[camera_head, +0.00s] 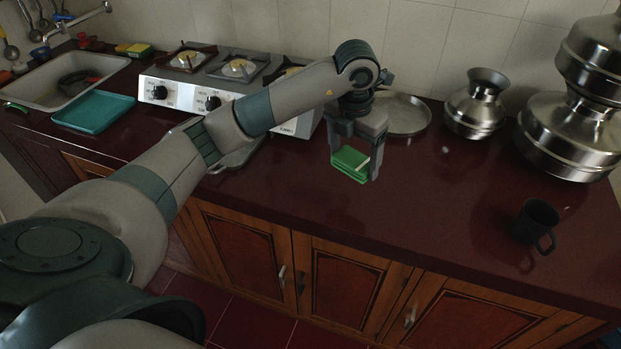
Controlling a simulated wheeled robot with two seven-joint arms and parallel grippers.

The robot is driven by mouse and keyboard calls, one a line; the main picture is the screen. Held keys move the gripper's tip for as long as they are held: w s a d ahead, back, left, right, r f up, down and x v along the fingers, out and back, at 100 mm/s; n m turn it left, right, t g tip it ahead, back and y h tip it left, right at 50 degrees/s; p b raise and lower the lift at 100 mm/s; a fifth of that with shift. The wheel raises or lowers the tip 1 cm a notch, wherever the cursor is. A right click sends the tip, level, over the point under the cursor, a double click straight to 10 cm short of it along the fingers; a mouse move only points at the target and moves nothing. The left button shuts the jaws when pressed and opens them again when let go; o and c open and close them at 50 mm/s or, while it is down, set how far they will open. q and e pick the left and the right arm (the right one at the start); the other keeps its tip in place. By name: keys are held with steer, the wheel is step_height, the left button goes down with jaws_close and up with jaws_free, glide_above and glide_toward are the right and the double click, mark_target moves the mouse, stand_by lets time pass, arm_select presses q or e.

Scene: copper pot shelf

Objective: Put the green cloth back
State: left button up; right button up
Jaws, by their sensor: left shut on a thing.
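My left gripper (354,158) is over the dark red countertop (440,195), to the right of the stove. It points down and is shut on a green cloth (349,164), a small folded block with a pale patch on its upper right. The cloth appears to be held a little above the counter; the exact gap is hard to tell. Another green and yellow item (134,49) lies at the back left beyond the sink. My right gripper is not in view.
A gas stove (225,80), a teal tray (93,111) and a sink (70,84) are to the left. A round metal plate (405,115) is behind my gripper. Metal pots (476,107) and a dark mug (536,223) stand right. The counter between gripper and mug is clear.

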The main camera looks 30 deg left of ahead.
mark_target(334, 155)
arm_select(q)
steer(key=a, duration=0.1)
steer(key=a+f+p, duration=0.1)
steer(key=a, duration=0.1)
steer(key=s+a+f, duration=0.1)
steer(key=shift+a+f+p, duration=0.15)
steer(key=shift+a+p, duration=0.1)
steer(key=shift+p, duration=0.1)
steer(key=a+f, duration=0.1)
steer(key=s+a+f+p, duration=0.1)
steer(key=a, duration=0.1)
steer(key=a+f+p, duration=0.1)
steer(key=a, duration=0.1)
steer(key=shift+s+a+f, duration=0.1)
steer(key=shift+s+f, duration=0.05)
steer(key=shift+a+f, duration=0.2)
steer(key=shift+a, duration=0.05)
steer(key=shift+a+f, duration=0.15)
steer(key=shift+f+p, duration=0.25)
steer(key=shift+p, duration=0.05)
step_height(334, 155, down, 3)
steer(key=shift+r+p, duration=0.1)
steer(key=shift+p, duration=0.65)
steer(key=shift+f, duration=0.3)
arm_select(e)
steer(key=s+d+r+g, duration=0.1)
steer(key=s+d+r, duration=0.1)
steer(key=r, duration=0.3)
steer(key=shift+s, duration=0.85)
